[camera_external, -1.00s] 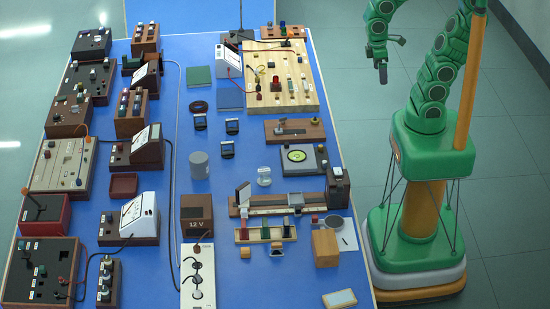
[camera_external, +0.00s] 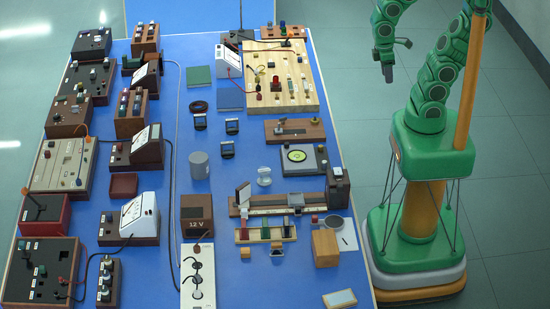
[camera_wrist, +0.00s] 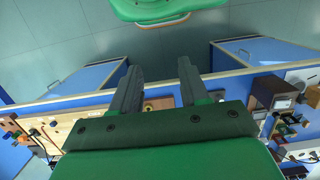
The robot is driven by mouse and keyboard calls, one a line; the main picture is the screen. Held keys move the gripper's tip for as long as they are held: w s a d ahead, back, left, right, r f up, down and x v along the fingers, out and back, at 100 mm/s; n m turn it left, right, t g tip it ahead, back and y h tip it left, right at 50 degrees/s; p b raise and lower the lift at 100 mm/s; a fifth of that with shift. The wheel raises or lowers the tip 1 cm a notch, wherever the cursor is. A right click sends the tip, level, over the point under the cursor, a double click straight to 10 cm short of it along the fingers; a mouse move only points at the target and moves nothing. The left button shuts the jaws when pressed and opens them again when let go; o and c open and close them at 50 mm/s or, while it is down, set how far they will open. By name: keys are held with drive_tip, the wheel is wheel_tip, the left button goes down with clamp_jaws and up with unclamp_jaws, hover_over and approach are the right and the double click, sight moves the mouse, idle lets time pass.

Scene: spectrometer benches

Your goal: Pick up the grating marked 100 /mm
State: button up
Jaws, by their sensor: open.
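My gripper (camera_external: 389,75) hangs beyond the right edge of the bench, above the floor, away from all bench objects. In the wrist view its two fingers (camera_wrist: 160,66) are spread with nothing between them. No 100 /mm marking is readable, so I cannot tell which thing is that grating. Small dark framed pieces stand mid-bench: one (camera_external: 200,121) at left, one (camera_external: 232,127) at right and one (camera_external: 228,148) below. A pale framed plate (camera_external: 340,299) lies at the near right corner. A small slotted rack (camera_external: 265,234) holds coloured pieces.
The blue bench (camera_external: 215,88) is crowded with meters and boxes on its left. A wooden circuit board (camera_external: 297,98) lies at the far right, an optical rail (camera_external: 270,210) nearer. A glass jar (camera_external: 264,176) and grey cylinder (camera_external: 199,165) stand mid-bench.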

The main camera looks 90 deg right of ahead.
drive_tip(key=w+a+f+t+y, duration=0.1)
drive_tip(key=w+a+t, duration=0.25)
drive_tip(key=w, duration=0.65)
drive_tip(key=w+a+f+t, duration=0.2)
drive_tip(key=w+a+t, duration=0.15)
drive_tip(key=w, duration=0.65)
drive_tip(key=w+d+f+n+t+h, duration=0.25)
drive_tip(key=w+d+n, duration=0.45)
drive_tip(key=w, duration=0.4)
drive_tip(key=w+d+f+n+t+h, duration=0.2)
drive_tip(key=w+d+f+n+h, duration=0.15)
drive_tip(key=w+d+n, duration=0.4)
drive_tip(key=n+t+y, duration=0.4)
drive_tip(key=n+y, duration=0.2)
drive_tip(key=n, duration=1.6)
approach(225, 154)
drive_tip(key=shift+w+d+r, duration=0.2)
drive_tip(key=shift+w+r, duration=0.25)
drive_tip(key=shift+w, duration=0.05)
drive_tip(key=shift+w+d+r, duration=0.2)
drive_tip(key=shift+w+r, duration=0.25)
drive_tip(key=shift+w, duration=0.1)
drive_tip(key=shift+a+f+n, duration=0.25)
drive_tip(key=shift+a+f, duration=0.05)
drive_tip(key=shift+f, duration=0.05)
drive_tip(key=shift+w+a+f, duration=0.15)
drive_tip(key=shift+w+f, duration=0.05)
drive_tip(key=shift+w, duration=0.4)
drive_tip(key=shift+x, duration=3.25)
